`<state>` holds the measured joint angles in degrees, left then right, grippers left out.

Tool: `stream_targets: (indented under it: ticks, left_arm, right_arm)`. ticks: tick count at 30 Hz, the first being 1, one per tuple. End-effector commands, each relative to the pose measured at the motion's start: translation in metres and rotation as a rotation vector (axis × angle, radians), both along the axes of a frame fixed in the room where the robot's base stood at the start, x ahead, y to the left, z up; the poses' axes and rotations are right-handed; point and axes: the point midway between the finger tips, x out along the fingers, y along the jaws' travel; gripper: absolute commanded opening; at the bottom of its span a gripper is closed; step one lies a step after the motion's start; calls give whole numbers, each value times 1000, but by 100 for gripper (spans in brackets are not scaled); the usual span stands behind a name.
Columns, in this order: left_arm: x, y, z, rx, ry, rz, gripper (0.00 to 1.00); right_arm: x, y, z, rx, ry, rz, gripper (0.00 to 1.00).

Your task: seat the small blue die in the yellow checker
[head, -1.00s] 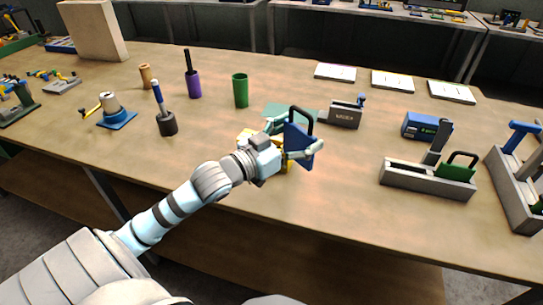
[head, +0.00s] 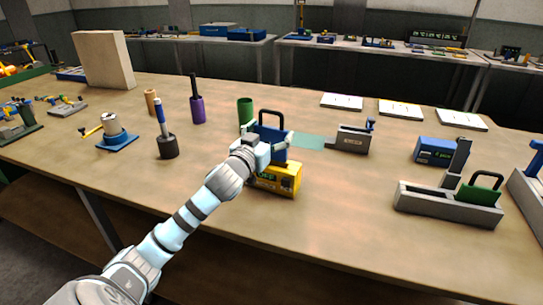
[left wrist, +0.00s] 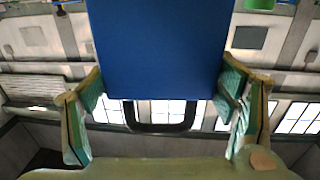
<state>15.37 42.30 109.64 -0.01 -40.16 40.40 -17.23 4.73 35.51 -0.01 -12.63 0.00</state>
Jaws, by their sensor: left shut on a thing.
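The small blue die (head: 271,133), a blue plate with a black loop handle, is held upright by my left gripper (head: 268,141). In the left wrist view the blue die (left wrist: 165,50) fills the middle between the two green-padded fingers of the left gripper (left wrist: 162,92), its black handle toward the palm. The yellow checker (head: 280,180) is a box on the table, just below and in front of the gripper in the head view. The hand and forearm hide its left part and some of its top. I cannot tell whether the die touches it. My right gripper is not in view.
A pale green mat (head: 312,142) and a grey block tool (head: 352,139) lie to the right. A grey rack (head: 440,206) with a green die (head: 482,190) and a blue box (head: 434,151) stand farther right. A green cup (head: 245,110) stands behind. The table front is clear.

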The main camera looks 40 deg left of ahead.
Motion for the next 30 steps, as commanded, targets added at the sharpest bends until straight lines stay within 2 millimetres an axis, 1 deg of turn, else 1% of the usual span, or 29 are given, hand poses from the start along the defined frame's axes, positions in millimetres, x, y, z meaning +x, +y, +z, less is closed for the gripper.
stream_targets:
  ticks: [2,4,6,7,9,13,14,16,17,26,30]
  left_arm:
    - [0,0,-10,0,-1,-1,33]
    - [0,0,-25,0,2,0,34]
    - [0,0,-41,-3,5,0,21]
    - [0,0,-45,-3,5,0,20]
    - [0,0,-49,-3,9,1,20]
    - [0,0,-50,-5,12,3,20]
    - [0,1,-51,-7,15,3,84]
    - [0,1,-50,-5,12,3,95]
    - [0,1,-49,-5,11,2,99]
    - [-1,1,-45,0,3,1,99]
    - [-6,0,-44,2,3,1,99]
  right_arm:
    - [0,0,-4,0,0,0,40]
    - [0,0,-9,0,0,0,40]
    - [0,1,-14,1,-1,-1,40]
    - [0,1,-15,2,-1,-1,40]
    - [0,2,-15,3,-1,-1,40]
    - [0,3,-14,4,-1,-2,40]
    - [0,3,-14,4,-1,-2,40]
    - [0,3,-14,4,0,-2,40]
    - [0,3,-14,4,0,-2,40]
    - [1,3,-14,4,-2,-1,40]
    - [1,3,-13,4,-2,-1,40]
